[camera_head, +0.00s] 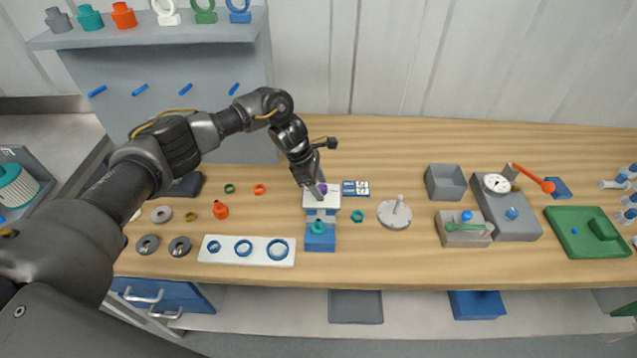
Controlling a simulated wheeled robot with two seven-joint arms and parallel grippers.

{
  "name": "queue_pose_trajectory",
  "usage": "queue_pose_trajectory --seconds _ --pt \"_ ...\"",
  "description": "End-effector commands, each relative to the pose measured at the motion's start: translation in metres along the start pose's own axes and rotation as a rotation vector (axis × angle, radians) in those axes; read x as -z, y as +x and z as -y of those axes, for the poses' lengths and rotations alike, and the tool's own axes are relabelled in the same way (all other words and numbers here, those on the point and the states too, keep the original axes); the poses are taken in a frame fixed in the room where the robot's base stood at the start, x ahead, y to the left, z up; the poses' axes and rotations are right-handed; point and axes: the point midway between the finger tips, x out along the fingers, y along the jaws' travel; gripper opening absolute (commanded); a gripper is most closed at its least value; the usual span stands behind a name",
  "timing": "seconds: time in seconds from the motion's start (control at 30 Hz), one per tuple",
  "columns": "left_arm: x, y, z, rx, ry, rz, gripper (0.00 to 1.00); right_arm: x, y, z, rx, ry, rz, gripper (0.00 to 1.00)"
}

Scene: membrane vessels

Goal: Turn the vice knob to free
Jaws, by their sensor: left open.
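A small fixture with a white top plate (310,203) and a blue front block (320,243) stands mid-table; it looks like the vice. A teal piece (318,227) sits on its blue part. A small purple part (322,188), perhaps the knob, shows at the white plate, partly hidden by my gripper. My left gripper (317,190) points down right at this purple part, with open jaws. I cannot tell whether the fingers touch it. My right gripper is not in view.
A blue and white card (356,188) lies right of the fixture. A white board with blue rings (246,250) lies in front left. A grey round stand (394,214), a grey bin (446,182) and a gauge unit (506,207) stand to the right. Loose rings lie left.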

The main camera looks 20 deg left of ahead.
Motion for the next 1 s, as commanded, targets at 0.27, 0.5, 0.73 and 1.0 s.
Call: queue_pose_trajectory --seconds 0.27,0.5,0.73,1.0 --pt "0.000 -0.001 0.000 0.000 0.000 0.000 0.21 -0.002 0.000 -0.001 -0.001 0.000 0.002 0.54" --pt "0.000 -0.001 0.000 -0.002 -0.004 0.001 0.07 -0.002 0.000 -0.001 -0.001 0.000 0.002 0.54" --pt "0.001 0.000 0.001 -0.026 -0.062 0.001 0.07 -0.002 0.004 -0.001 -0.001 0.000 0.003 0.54" --pt "0.001 0.001 0.003 -0.102 -0.242 0.001 0.07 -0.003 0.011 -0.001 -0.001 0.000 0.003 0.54"
